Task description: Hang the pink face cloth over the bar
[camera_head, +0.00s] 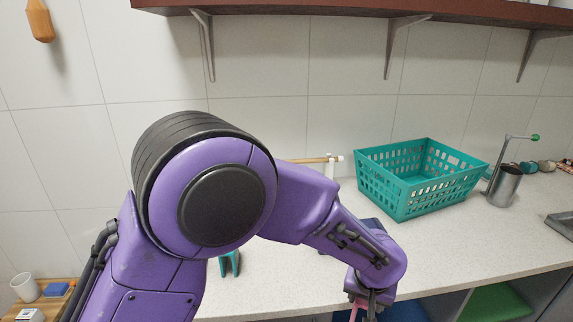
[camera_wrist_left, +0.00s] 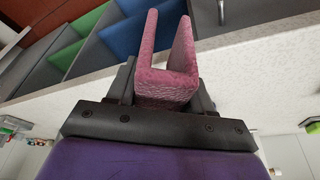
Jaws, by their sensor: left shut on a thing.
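My left gripper (camera_head: 368,299) points down at the counter's front edge and is partly hidden by its own wrist. It is shut on the pink face cloth (camera_head: 356,312), of which only a small part shows at the bottom of the head view. In the left wrist view the cloth (camera_wrist_left: 166,82) is folded in a U shape between the black fingers, with two flaps sticking out beyond them. The wooden bar (camera_head: 312,160) lies behind my left arm near the wall; its right end meets a white support, and the rest is hidden. The cloth is apart from the bar.
A teal basket (camera_head: 400,196) stands on the pale counter (camera_head: 450,238) right of the bar. A metal cup (camera_head: 503,187) stands further right. A small teal object (camera_head: 230,264) sits below my arm. A brown shelf (camera_head: 350,12) with brackets hangs above.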

